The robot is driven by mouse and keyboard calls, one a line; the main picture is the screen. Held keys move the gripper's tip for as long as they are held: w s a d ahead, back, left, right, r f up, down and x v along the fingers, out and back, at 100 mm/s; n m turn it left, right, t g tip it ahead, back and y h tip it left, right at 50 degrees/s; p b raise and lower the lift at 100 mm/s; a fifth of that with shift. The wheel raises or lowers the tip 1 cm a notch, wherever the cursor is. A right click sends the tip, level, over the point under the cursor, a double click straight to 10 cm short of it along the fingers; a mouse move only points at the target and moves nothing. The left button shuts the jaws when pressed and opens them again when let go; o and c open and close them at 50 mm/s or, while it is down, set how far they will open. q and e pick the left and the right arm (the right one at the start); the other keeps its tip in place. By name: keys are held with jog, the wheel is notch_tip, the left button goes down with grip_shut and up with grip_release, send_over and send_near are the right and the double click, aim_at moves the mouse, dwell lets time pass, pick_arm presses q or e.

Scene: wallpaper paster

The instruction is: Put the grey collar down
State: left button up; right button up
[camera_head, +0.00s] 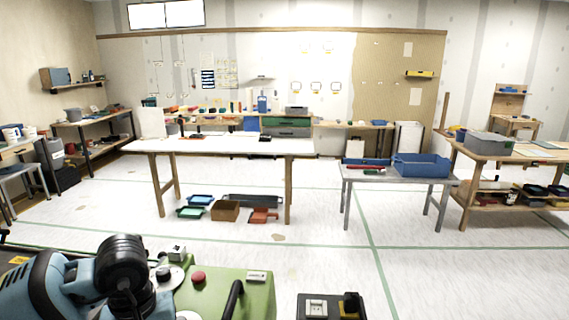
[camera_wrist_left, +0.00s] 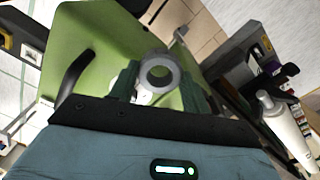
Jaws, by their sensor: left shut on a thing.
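The grey collar (camera_wrist_left: 147,79) is a ring with a round hole, seen between the two dark green fingers of my left gripper (camera_wrist_left: 162,88) in the left wrist view. The gripper is shut on it. Behind the collar is the green machine top (camera_wrist_left: 95,35); I cannot tell whether the collar touches it. In the head view my left arm reaches in at the lower left, beside the same green machine (camera_head: 220,292); its fingers and the collar cannot be made out there. My right gripper is in neither view.
The green machine carries a red button (camera_head: 198,277), a black handle (camera_head: 233,300) and small pale fittings. A dark box (camera_head: 330,308) stands to its right. Beyond are a long white-topped table (camera_head: 225,147), a grey table with a blue bin (camera_head: 420,166), and open floor between.

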pick_arm(q)
jog(key=s+m, duration=0.1)
jog(key=s+d+m, duration=0.1)
jog(key=s+m, duration=0.1)
jog(key=s+d+m, duration=0.1)
jog(key=s, duration=0.1)
jog(key=shift+f+m, duration=0.3)
jog(key=shift+f, duration=0.05)
jog(key=shift+w+d, duration=0.1)
